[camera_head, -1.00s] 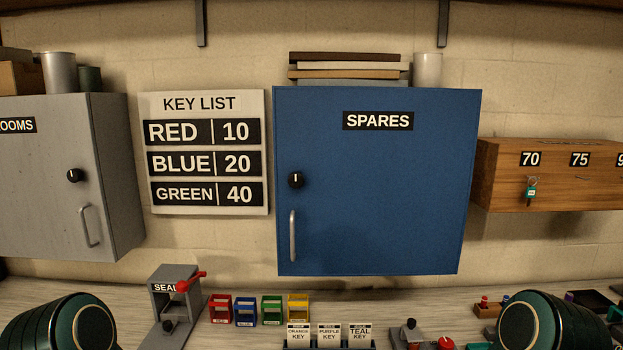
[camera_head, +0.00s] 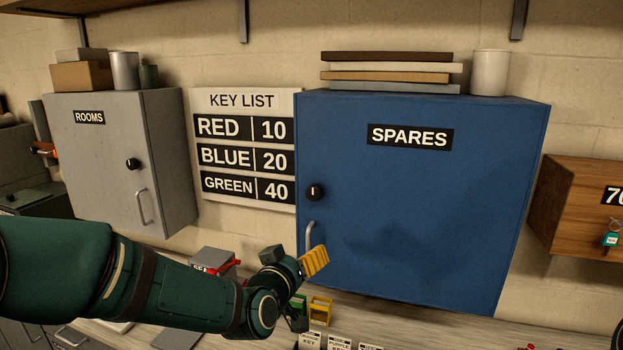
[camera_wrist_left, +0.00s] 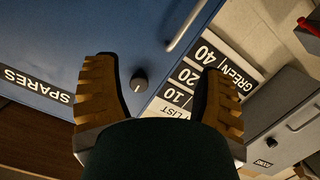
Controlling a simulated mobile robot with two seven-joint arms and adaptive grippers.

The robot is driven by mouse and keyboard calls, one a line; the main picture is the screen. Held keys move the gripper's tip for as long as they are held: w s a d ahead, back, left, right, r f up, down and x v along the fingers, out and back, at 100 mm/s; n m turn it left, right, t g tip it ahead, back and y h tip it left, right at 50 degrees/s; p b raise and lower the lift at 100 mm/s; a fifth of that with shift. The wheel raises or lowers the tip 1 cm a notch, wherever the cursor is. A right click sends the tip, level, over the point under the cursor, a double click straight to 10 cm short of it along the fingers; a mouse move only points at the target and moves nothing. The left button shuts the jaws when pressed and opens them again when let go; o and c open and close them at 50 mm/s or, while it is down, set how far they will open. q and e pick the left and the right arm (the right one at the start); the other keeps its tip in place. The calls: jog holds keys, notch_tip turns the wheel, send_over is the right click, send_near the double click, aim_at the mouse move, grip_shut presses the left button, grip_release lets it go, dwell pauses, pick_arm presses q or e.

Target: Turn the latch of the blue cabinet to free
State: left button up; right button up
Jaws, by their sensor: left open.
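The blue cabinet (camera_head: 420,220) hangs on the wall, labelled SPARES, with its door closed. Its latch (camera_head: 314,192) is a round black knob with a white mark that looks upright in the head view, above the grey door handle (camera_head: 309,236). My left gripper (camera_head: 314,262) is in front of the cabinet's lower left, below the latch in the picture. In the left wrist view its yellow-padded fingers are apart and empty, with the latch (camera_wrist_left: 139,83) seen between them, apart from both.
A grey ROOMS cabinet (camera_head: 120,180) and a KEY LIST board (camera_head: 245,101) are to the left. A wooden key box (camera_head: 575,215) is at right. A grey seal press (camera_head: 212,262) and small coloured holders (camera_head: 320,310) stand on the bench below.

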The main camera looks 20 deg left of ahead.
pick_arm(q)
jog(key=n+t, duration=0.1)
jog(key=t, duration=0.1)
send_near(313, 195)
jog(key=s, duration=0.3)
jog(key=shift+y, duration=0.3)
jog(key=w, duration=0.4)
jog(key=w+p, duration=0.1)
jog(key=w, duration=0.8)
jog(key=shift+w+d, duration=0.3)
jog(key=shift+w, duration=0.1)
jog(key=c, duration=1.2)
